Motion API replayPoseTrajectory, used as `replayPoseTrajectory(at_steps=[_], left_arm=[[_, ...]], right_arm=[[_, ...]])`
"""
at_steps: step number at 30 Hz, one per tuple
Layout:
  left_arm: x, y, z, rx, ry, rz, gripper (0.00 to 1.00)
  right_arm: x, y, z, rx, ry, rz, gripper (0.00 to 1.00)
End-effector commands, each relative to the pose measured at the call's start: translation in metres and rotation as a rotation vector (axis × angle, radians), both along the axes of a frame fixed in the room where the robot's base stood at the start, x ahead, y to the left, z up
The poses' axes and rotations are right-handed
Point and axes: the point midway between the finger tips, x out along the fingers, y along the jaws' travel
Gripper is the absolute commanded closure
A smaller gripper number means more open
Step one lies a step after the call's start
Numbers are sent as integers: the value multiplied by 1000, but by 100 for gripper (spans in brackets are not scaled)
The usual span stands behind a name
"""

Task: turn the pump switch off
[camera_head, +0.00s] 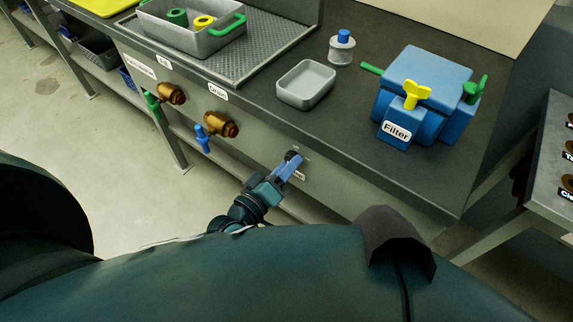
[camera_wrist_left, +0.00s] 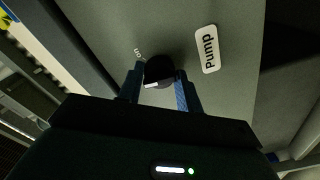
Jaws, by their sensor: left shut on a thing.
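The pump switch is a black round knob (camera_wrist_left: 159,72) on the grey front panel of the bench, beside a white "Pump" label (camera_wrist_left: 207,49). A white mark shows on the knob. My left gripper (camera_wrist_left: 160,88) has its blue fingers on either side of the knob and is shut on it. In the head view my left gripper (camera_head: 288,168) reaches the front panel, and the dark knob (camera_head: 293,156) shows at its fingertips. My right gripper is not in view.
Brass valves with a green handle (camera_head: 152,103) and a blue handle (camera_head: 202,139) stick out of the panel to the left. On the bench stand a grey tray (camera_head: 306,86), a small jar (camera_head: 341,50) and a blue filter box (camera_head: 425,85). A side table (camera_head: 550,165) stands right.

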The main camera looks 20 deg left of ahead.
Motion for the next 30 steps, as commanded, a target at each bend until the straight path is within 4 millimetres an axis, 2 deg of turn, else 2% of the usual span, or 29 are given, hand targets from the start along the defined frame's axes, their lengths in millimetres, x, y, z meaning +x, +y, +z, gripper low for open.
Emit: replayPoseTrajectory(at_steps=[9, 23, 24, 30], left_arm=[[0, 0, 0, -94, 34, 1, 88], [0, 0, 0, -110, 39, 1, 88], [0, 0, 0, -110, 39, 1, 64], [0, 0, 0, -108, 39, 1, 48]], right_arm=[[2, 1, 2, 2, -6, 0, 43], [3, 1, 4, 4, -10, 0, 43], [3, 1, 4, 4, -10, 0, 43], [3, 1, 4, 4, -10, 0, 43]])
